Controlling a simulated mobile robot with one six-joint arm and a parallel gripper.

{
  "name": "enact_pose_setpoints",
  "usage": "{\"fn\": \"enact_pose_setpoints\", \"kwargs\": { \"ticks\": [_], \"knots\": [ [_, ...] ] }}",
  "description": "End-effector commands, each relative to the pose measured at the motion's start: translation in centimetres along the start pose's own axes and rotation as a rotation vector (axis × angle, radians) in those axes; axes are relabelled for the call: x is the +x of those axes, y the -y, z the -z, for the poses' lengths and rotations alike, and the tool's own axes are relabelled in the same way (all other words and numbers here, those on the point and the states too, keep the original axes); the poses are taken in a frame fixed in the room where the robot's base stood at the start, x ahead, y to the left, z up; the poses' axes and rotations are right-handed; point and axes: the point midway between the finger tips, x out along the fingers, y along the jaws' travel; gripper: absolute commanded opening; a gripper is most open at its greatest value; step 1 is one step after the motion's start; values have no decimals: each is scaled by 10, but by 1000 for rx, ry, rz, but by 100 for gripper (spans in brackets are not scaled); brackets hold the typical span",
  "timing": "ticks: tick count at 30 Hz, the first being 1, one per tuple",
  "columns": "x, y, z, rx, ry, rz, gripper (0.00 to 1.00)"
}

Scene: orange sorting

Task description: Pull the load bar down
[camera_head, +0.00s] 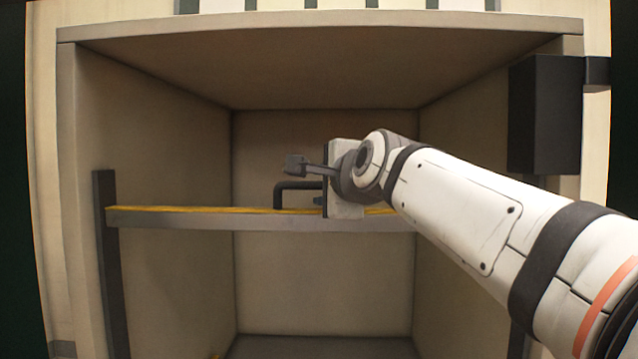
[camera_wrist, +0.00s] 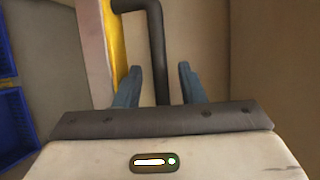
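The load bar (camera_head: 170,218) is a grey horizontal bar with a yellow top edge, spanning the front of a beige open box. A black bent handle (camera_head: 288,186) stands up from its middle. My gripper (camera_head: 325,185) is at the handle and hides its right part. In the wrist view, the two blue-grey fingers of my gripper (camera_wrist: 159,70) are apart. The dark handle (camera_wrist: 156,35) runs between them, with a visible gap on each side. The load bar also shows in the wrist view as a yellow and pale strip (camera_wrist: 115,45) left of the fingers.
A dark upright rail (camera_head: 110,265) stands at the bar's left end. A black box (camera_head: 545,115) is mounted at the upper right of the opening. Blue crates (camera_wrist: 12,120) show at the left of the wrist view. The box interior below the bar looks mostly clear.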

Motion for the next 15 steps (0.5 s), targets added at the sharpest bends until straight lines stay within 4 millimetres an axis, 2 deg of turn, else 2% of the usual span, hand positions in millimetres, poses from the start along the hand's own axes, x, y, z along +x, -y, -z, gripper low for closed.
{"fn": "enact_pose_setpoints", "kwargs": {
  "ticks": [5,13,15],
  "knots": [
    [14,0,0,-1,0,-1,36],
    [15,-1,0,-2,1,-1,36],
    [15,-1,-1,-2,1,-1,30]
  ]
}}
